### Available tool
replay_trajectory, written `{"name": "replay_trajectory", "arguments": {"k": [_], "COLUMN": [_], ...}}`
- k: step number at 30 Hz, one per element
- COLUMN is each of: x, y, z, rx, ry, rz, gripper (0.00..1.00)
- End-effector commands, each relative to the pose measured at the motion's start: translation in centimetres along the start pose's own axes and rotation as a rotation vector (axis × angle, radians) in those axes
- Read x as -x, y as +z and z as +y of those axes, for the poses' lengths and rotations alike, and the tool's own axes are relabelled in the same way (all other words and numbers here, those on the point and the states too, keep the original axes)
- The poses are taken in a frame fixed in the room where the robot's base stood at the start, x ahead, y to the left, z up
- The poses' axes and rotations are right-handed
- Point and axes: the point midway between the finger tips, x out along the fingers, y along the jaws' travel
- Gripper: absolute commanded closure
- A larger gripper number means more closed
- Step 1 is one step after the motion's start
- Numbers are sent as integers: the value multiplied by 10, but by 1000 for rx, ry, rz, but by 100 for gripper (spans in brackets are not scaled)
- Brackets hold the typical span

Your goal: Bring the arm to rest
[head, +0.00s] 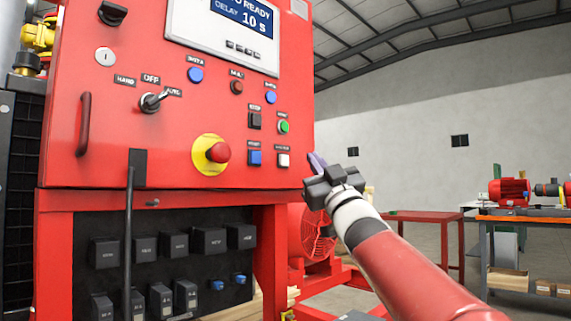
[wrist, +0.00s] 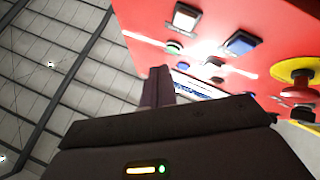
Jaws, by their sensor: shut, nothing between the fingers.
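My gripper (head: 318,166) is in the head view at the right edge of the red control panel, on the end of my red and white arm. Its fingers are shut with nothing between them and point up and toward the panel. In the wrist view the closed fingers (wrist: 158,88) stand in front of the panel's edge. The red control panel (head: 130,55) carries buttons, a selector switch (head: 152,102) and a red emergency stop (head: 218,152) on a yellow plate. I cannot tell whether the gripper touches the panel.
A display (head: 230,25) reads "DELAY 10 s". A white button (head: 283,160) and a blue button (head: 255,158) sit close to my gripper. A red motor (head: 312,235) stands below. A red table (head: 425,217) and a workbench (head: 530,219) stand at the right, with open floor between.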

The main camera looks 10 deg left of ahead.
Motion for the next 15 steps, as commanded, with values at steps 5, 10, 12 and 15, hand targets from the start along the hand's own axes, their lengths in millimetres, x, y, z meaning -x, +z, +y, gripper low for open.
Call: {"name": "replay_trajectory", "arguments": {"k": [5,10,12,15], "x": [0,0,1,11], "y": [0,0,0,3], "z": [0,0,2,11], "rx": [0,0,0,0], "ry": [0,0,6,46], "rz": [0,0,-11,-89], "gripper": [100,100,100,100]}}
